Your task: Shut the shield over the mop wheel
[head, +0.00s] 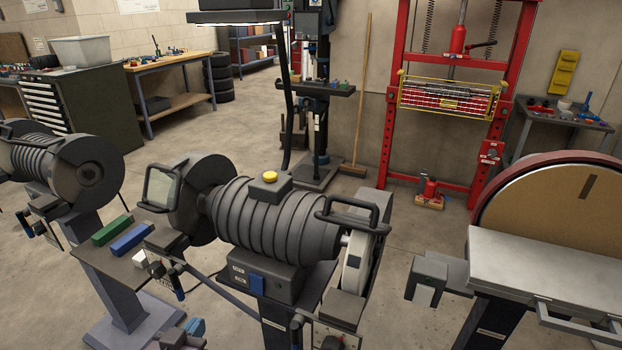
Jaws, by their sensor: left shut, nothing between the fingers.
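A double-ended grinder (258,215) with a ribbed dark motor stands in the middle of the head view. A pale wheel, apparently the mop wheel (355,264), shows at its right end, partly covered by a grey housing. A black-framed shield (347,211) sticks out near level above that wheel, lifted clear of its front. A second framed shield (162,187) with a clear pane stands steeply tilted by the left wheel guard (207,187). My left gripper (183,336) is at the bottom edge, shut and empty, below and left of the grinder, apart from both shields. My right gripper is out of view.
Tool rests with blue-handled knobs jut from the grinder's front. A side shelf (112,262) holds green and blue bars. Another grinder (62,167) stands at left, a disc sander (552,215) at right, a red press (388,130) behind. Open floor lies right of the grinder.

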